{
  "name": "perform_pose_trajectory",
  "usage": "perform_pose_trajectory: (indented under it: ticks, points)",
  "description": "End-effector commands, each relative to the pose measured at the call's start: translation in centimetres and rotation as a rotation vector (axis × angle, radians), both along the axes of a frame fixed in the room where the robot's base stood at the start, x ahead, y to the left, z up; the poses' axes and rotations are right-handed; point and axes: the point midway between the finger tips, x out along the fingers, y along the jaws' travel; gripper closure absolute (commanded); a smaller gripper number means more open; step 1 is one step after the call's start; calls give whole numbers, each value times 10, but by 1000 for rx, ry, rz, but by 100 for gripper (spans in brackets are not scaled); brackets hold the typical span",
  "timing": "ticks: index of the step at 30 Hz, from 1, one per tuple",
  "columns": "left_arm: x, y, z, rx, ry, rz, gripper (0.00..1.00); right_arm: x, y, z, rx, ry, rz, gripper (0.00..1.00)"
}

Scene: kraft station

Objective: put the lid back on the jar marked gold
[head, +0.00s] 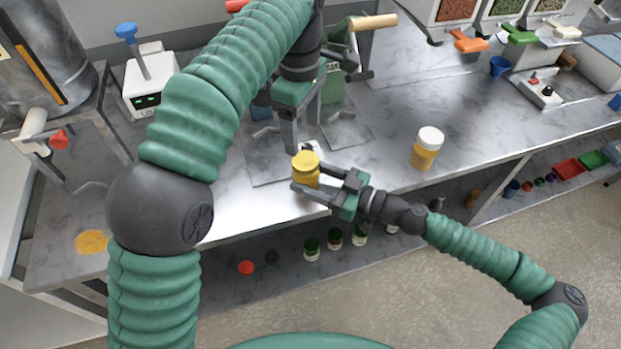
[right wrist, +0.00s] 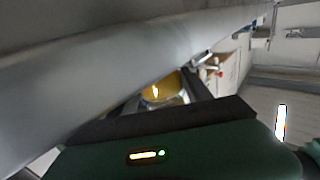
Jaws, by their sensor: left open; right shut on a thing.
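A small jar with a yellow top (head: 306,163) is between the fingers of my right gripper (head: 309,182), which is shut on it near the counter's front edge. It looks roughly upright. In the right wrist view its yellow part (right wrist: 163,90) shows partly, behind the dark fingers. I cannot tell whether the yellow top is a lid, and no marking is readable. My left gripper (head: 291,138) is open, pointing down just behind and left of that jar, apparently empty. An amber jar with a white lid (head: 427,149) stands apart to the right.
A flat yellow round patch (head: 92,242) lies on the counter at left. A white scale-like device (head: 149,84) and a green press-like device (head: 334,82) stand behind. Several small jars and a red disc (head: 246,268) sit on the lower shelf.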

Motion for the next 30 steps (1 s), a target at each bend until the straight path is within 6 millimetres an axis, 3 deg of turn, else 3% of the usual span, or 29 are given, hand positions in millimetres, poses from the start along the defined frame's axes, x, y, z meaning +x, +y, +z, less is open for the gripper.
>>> perform_pose_trajectory:
  ticks: [7,15,21,30]
  points:
    - [0,0,-9,1,2,-2,30,1,-1,-1,-2,1,-3,100]
    - [-1,1,-54,0,3,-2,30,1,0,-1,-3,1,-2,100]
    - [0,-1,-77,0,1,-3,30,0,0,-1,-2,1,-1,100]
    - [0,-1,-80,0,-1,-3,30,0,0,-1,-2,1,-1,100]
